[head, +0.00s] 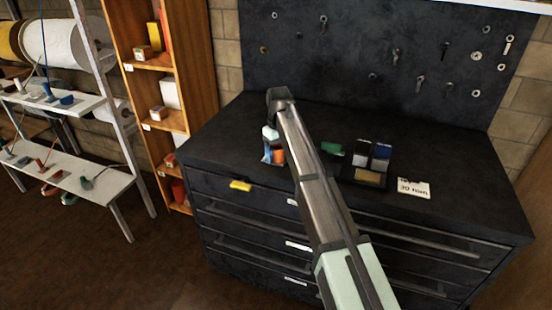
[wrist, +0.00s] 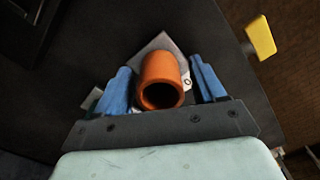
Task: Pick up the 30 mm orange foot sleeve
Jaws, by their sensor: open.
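The orange foot sleeve (wrist: 160,78) is a short hollow tube, seen from above at a slant in the wrist view with its round opening toward the bottom of the picture. My gripper (wrist: 160,80) has two blue fingers, one on each side of the sleeve, with a gap visible on both sides. It is open. In the head view the sleeve (head: 279,156) shows as a small orange patch beside my gripper (head: 270,154) on the dark cabinet top. My arm hides part of that area. The sleeve rests over a pale, angular plate or card (wrist: 160,42).
On the dark cabinet top (head: 235,130) a green block (head: 332,148), blue and grey blocks (head: 381,151), a tan block (head: 368,176) and a white card (head: 414,188) lie right of my arm. A yellow tab (head: 241,185) is at the front edge. A pegboard stands behind.

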